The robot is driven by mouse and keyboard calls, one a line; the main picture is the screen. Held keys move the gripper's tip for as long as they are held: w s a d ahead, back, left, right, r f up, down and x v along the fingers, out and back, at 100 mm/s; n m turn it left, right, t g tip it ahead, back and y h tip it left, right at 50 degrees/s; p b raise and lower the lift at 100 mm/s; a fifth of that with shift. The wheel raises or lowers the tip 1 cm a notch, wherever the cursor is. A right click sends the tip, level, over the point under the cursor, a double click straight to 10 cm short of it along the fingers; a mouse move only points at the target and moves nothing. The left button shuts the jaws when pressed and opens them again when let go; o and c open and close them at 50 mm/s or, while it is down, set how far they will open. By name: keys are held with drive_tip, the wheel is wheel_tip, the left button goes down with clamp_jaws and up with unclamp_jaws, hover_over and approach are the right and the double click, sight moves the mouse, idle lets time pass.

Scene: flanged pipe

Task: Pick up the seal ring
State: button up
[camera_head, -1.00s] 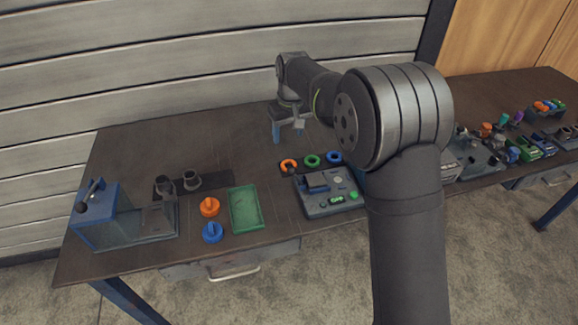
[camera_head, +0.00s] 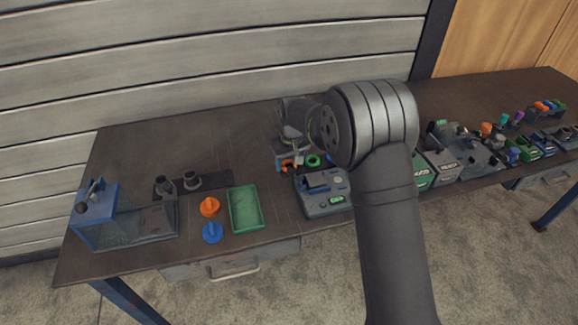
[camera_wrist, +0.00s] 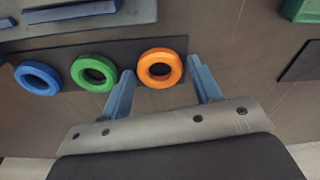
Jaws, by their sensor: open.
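An orange seal ring (camera_wrist: 160,68) lies flat on a dark strip in the wrist view. It is partly visible in the head view (camera_head: 285,169), beside my gripper. A green ring (camera_wrist: 93,73) and a blue ring (camera_wrist: 38,78) lie in a row to its left in the wrist view. The green ring also shows in the head view (camera_head: 313,161), while the blue ring is hidden there behind my arm. My gripper (camera_wrist: 164,82) is open, with its two blue fingers on either side of the orange ring and a gap to each. Whether the fingertips reach the ring's height is unclear.
A grey device (camera_head: 322,193) with buttons stands close in front of the rings. A green tray (camera_head: 245,209), orange and blue knobbed parts, and a blue-ended fixture (camera_head: 96,213) stand to the left. Bare tabletop lies behind the dark fitting plate.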

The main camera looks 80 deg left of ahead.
drive_tip(key=c, duration=0.7)
drive_tip(key=shift+c, duration=0.2)
drive_tip(key=shift+r, duration=0.1)
drive_tip(key=shift+r, duration=0.5)
drive_tip(key=r, duration=0.3)
drive_tip(key=shift+w+d+r, duration=0.25)
drive_tip(key=shift+w+r, duration=0.05)
drive_tip(key=shift+w, duration=0.1)
drive_tip(key=w+d+r, duration=0.6)
drive_tip(key=w+r, duration=0.3)
